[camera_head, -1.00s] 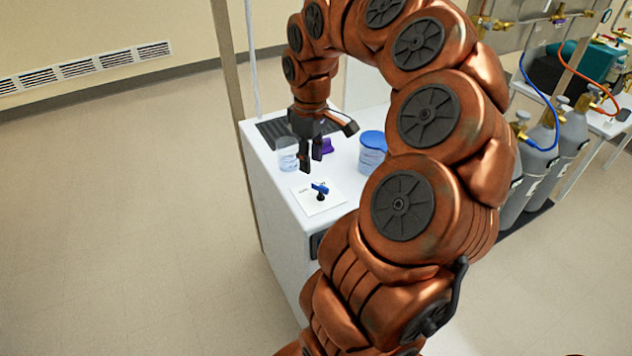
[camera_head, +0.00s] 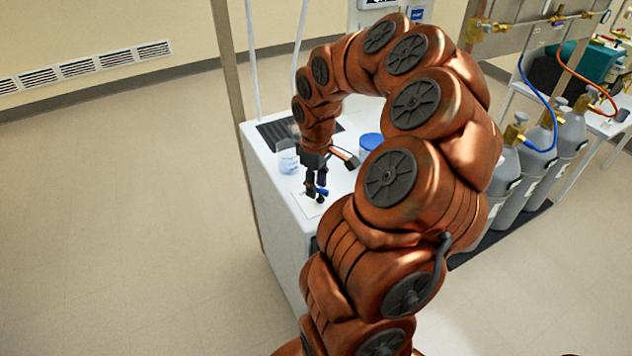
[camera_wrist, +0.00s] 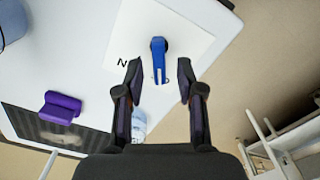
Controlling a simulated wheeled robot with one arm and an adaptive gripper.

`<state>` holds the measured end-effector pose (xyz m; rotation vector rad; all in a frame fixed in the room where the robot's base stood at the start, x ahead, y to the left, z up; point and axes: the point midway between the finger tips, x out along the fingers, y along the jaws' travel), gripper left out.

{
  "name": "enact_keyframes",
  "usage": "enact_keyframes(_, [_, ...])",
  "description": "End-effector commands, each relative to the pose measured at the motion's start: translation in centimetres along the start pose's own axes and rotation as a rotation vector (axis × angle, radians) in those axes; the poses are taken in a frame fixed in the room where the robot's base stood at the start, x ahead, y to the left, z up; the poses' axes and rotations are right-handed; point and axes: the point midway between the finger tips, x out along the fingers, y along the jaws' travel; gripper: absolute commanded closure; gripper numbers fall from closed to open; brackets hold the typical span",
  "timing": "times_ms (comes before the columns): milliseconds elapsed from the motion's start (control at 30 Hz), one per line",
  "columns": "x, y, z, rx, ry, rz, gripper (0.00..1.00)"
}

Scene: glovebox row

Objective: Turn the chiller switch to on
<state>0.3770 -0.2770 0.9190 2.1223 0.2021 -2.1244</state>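The chiller switch is a blue lever knob with a white line (camera_wrist: 159,62), on a white label plate (camera_wrist: 190,30) on top of the white cabinet. In the head view the blue knob (camera_head: 321,191) shows just at my fingertips. My gripper (camera_wrist: 158,70) is open, its two dark fingers one on each side of the knob's near end, with gaps on both sides. In the head view my gripper (camera_head: 315,190) points down over the plate. A dark letter "N" shows left of the knob; the other lettering is mostly hidden.
A purple object (camera_wrist: 60,107) lies beside a dark grille (camera_wrist: 40,135) on the cabinet top. A clear beaker (camera_head: 288,160) and a blue-lidded container (camera_head: 370,143) stand near my gripper. Gas cylinders (camera_head: 535,155) stand at the right. The floor at left is clear.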

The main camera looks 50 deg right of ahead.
Motion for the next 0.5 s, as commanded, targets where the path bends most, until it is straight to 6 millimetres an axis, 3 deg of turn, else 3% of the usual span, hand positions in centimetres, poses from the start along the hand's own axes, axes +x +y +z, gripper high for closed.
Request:
enact_keyframes(167, [-0.02,0.03,-0.01,0.000,0.001,0.001,0.64])
enact_keyframes(500, [-0.04,0.03,-0.03,0.000,0.001,0.001,0.99])
